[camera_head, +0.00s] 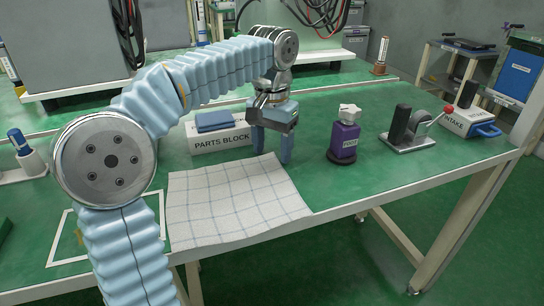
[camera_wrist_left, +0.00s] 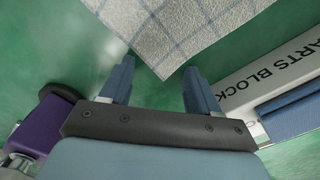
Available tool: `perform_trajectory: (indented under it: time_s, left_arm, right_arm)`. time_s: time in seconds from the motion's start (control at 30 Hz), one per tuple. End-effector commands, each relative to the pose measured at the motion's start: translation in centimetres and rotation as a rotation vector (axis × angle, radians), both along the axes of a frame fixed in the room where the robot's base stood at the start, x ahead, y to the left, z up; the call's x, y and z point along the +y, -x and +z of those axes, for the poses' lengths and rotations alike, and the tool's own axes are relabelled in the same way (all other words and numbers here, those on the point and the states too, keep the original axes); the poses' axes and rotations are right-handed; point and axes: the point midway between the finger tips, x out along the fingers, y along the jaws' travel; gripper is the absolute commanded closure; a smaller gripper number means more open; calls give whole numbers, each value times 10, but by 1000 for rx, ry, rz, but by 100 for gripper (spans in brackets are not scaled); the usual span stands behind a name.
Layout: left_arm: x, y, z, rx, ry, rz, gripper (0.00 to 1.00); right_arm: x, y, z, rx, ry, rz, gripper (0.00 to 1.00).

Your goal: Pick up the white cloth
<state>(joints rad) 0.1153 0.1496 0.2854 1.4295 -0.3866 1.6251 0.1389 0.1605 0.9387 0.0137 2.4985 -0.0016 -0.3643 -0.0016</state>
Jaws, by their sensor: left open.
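The white cloth (camera_head: 230,203) with a thin blue-grey check lies flat on the green table, its front edge at the table's front rim. It also shows in the left wrist view (camera_wrist_left: 175,25), with one corner pointing in between the fingers. My left gripper (camera_head: 272,158) points down at the cloth's far right corner, in front of the parts block. Its two fingers (camera_wrist_left: 160,85) are apart with the cloth's corner tip near the gap between them. I cannot tell whether they touch the cloth. My right gripper is not in view.
A white box labelled PARTS BLOCK (camera_head: 205,141) with a blue pad on top stands just left of the gripper. A purple bottle (camera_head: 343,142) stands to the right, then a black and metal fixture (camera_head: 410,130) and an INTAKE box (camera_head: 466,122). Green table (camera_head: 310,115) is clear behind the bottle.

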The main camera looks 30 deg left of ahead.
Motion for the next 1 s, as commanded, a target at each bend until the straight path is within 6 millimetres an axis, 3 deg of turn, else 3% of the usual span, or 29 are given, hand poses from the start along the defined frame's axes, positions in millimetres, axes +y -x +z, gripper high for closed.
perform_trajectory:
  time_s: [0.73,1.0]
  left_arm:
    - [1,0,-2,3,-3,2,99]
    - [1,0,0,3,-3,3,100]
  right_arm:
    - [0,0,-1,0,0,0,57]
    - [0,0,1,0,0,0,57]
